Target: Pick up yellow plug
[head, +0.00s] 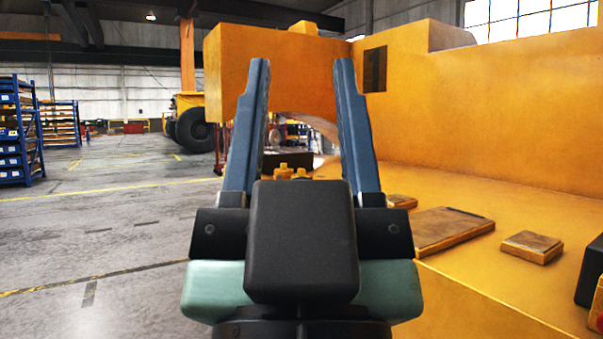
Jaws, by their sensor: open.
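My gripper (302,75) is open in the middle of the head view, with its two blue-grey fingers pointing up and away and nothing between them. Beyond it, low between the fingers, small yellow plug-like pieces (284,171) show near the left edge of the yellow casting. My gripper's dark body hides their lower part. I cannot tell from this view how many there are or which one is the yellow plug. They are apart from the fingers.
The large yellow casting (520,215) fills the right side. A flat rectangular plate (440,229), a small square block (532,246) and a black object (590,275) lie on it. Blue shelving (18,130) stands far left. The grey floor (110,225) at left is clear.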

